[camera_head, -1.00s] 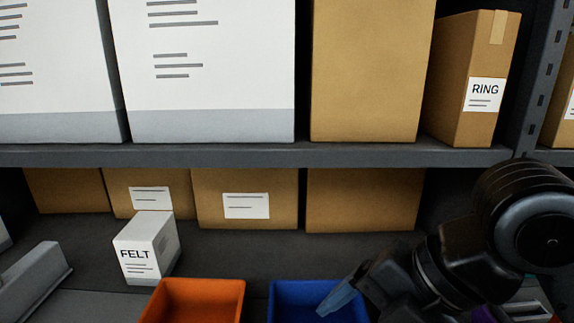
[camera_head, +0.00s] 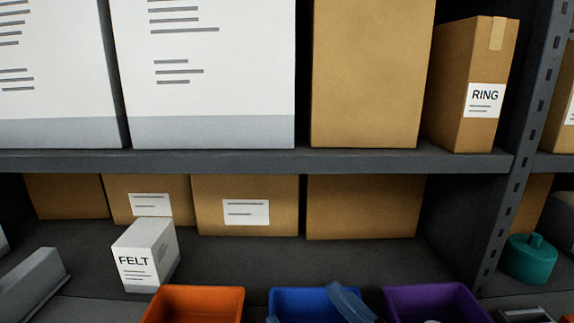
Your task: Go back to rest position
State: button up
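A pale blue-grey finger, apparently of my gripper (camera_head: 350,301), shows at the bottom edge, in front of the right part of the blue bin (camera_head: 300,297). A small pale blue tip also shows at the bin's lower left, and I cannot tell what it belongs to. The rest of my gripper and the arm are below the picture. Whether the gripper is open, shut or holding something is not visible.
An orange bin (camera_head: 196,297) and a purple bin (camera_head: 430,301) flank the blue one. A white FELT box (camera_head: 146,258) stands behind, left. A teal container (camera_head: 529,259) is right of the rack post (camera_head: 520,150). The upper shelf edge (camera_head: 250,160) crosses above, carrying large boxes.

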jog(key=s+d+f+m+h, duration=0.45)
jog(key=s+d+f, duration=0.25)
jog(key=s, duration=0.3)
jog(key=s+d+f+m+h, duration=0.45)
jog(key=s+d+f, duration=0.2)
jog(key=s, duration=0.45)
jog(key=s+d+r+n, duration=0.1)
jog(key=s+d, duration=0.3)
jog(key=s, duration=0.4)
jog(key=shift+s+d+n+g, duration=0.3)
jog(key=shift+s+d+n, duration=0.1)
jog(key=shift+n, duration=0.2)
